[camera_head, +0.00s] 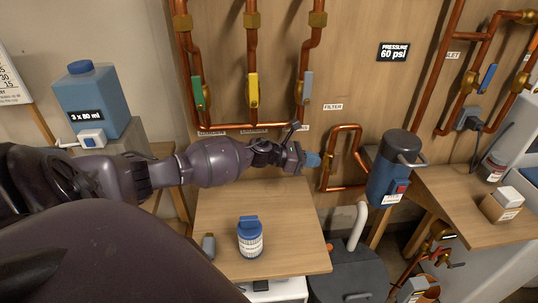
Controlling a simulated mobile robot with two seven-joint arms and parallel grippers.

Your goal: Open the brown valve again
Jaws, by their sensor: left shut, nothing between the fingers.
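My left arm reaches in from the left across the bench. My left gripper (313,160) is shut and empty, its blue-grey tips pointing right. It is just left of the copper pipe loop (345,128) under the FILTER label. A small brownish valve handle (333,162) shows on the left leg of this loop, close to the gripper tips. I cannot tell whether they touch, and the handle's exact angle is unclear. My right gripper is not in view.
Green (198,92), yellow (253,90) and grey (307,87) valve handles hang on wall pipes above my arm. A blue filter canister (390,170) stands right of the loop. A blue-capped bottle (250,238) stands on the wooden bench (290,262).

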